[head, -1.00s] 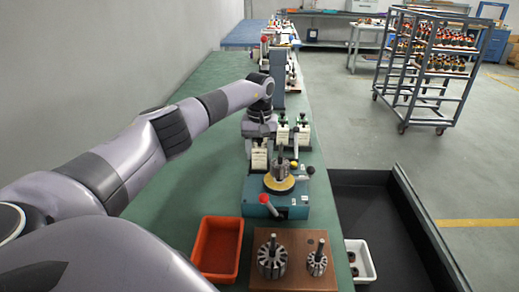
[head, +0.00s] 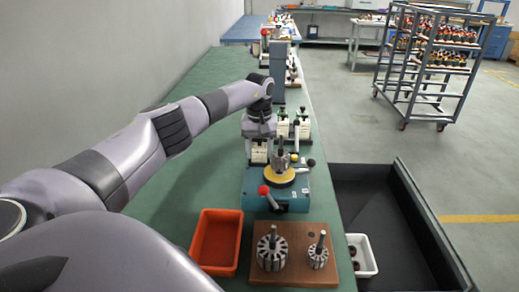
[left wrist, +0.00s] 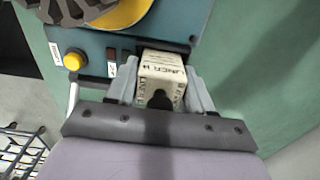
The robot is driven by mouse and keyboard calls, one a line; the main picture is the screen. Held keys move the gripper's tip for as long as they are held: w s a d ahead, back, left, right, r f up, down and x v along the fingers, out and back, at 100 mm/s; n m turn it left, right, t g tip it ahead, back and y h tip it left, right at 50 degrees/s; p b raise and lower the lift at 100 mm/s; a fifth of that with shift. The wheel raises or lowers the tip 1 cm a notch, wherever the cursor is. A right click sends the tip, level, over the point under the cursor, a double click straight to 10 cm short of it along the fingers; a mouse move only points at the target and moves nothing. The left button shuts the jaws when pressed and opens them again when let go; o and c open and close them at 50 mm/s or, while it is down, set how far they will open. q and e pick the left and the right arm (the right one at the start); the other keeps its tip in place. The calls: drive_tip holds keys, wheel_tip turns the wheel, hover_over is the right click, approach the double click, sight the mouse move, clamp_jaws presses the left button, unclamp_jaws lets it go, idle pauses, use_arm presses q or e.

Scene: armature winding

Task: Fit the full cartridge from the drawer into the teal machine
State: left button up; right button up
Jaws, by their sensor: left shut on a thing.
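The teal machine (head: 293,203) stands on the green bench, with a yellow disc (head: 279,180) and a slotted metal core on top and a red-knobbed lever in front. My left gripper (head: 259,134) points down behind the machine, shut on a white cartridge (head: 259,152) with printed labels. In the left wrist view the cartridge (left wrist: 163,72) sits between both fingers, its far end at a dark opening in the machine's teal face (left wrist: 92,45). How deep it sits is hidden. The open dark drawer (head: 372,190) is at the right. My right gripper is not in view.
An orange-red bin (head: 217,240) and a wooden board (head: 293,277) with two slotted cores stand in front. A white tray (head: 362,256) lies in the drawer. More white cartridge-like blocks (head: 302,129) stand behind the machine. The bench left of the machine is clear.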

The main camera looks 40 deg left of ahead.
use_arm(q)
drive_tip(key=shift+f, duration=0.1)
idle(0.3)
drive_tip(key=o, duration=1.2)
drive_tip(key=shift+r+p, duration=1.65)
drive_tip(key=shift+r, duration=0.7)
